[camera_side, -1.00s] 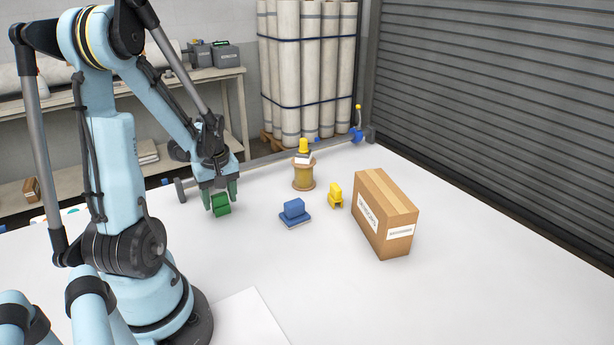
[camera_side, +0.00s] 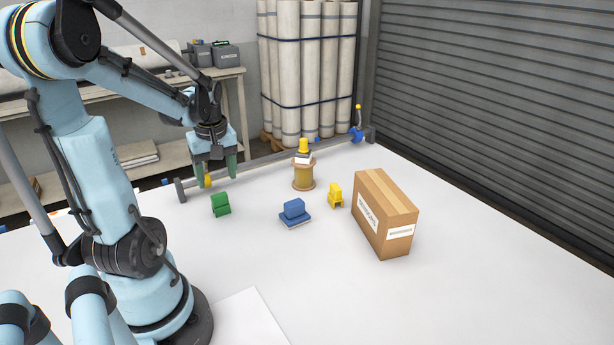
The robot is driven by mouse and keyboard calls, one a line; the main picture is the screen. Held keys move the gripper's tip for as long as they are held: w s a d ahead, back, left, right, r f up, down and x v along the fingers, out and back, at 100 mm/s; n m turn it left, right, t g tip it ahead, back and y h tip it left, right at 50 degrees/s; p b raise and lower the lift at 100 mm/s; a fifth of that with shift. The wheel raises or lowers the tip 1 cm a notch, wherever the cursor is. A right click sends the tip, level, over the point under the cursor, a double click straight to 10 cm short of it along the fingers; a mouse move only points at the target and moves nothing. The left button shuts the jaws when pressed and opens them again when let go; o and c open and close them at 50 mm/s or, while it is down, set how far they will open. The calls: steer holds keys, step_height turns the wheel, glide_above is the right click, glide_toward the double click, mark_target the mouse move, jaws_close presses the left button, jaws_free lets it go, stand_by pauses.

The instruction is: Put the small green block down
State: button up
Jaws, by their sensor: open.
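The small green block (camera_side: 221,204) rests on the white table at the left, clear of the fingers. It has a notched, stepped outline. My gripper (camera_side: 215,175) is open above the block and a little behind it in the picture, its two green fingers pointing down. It holds nothing that I can make out. A small yellow shape (camera_side: 208,181) shows between the fingers; I cannot tell whether it lies behind them.
A blue block (camera_side: 294,209) on a grey base, a yellow block (camera_side: 335,195), a wooden spool (camera_side: 303,175) with a yellow-topped item and a cardboard box (camera_side: 385,213) stand to the right. A metal rail (camera_side: 268,160) runs along the back. The front table is clear.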

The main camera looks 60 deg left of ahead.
step_height(320, 180, up, 5)
steer(key=d, duration=0.1)
steer(key=w+d+m+t+h, duration=0.1)
steer(key=w+d+m+t, duration=0.2)
steer(key=d+m, duration=0.6)
steer(key=w+d+m+t, duration=0.4)
steer(key=d+m, duration=0.5)
steer(key=d, duration=0.7)
steer(key=shift+w+f+h, duration=0.25)
steer(key=shift+w+h, duration=0.15)
steer(key=shift+w, duration=0.85)
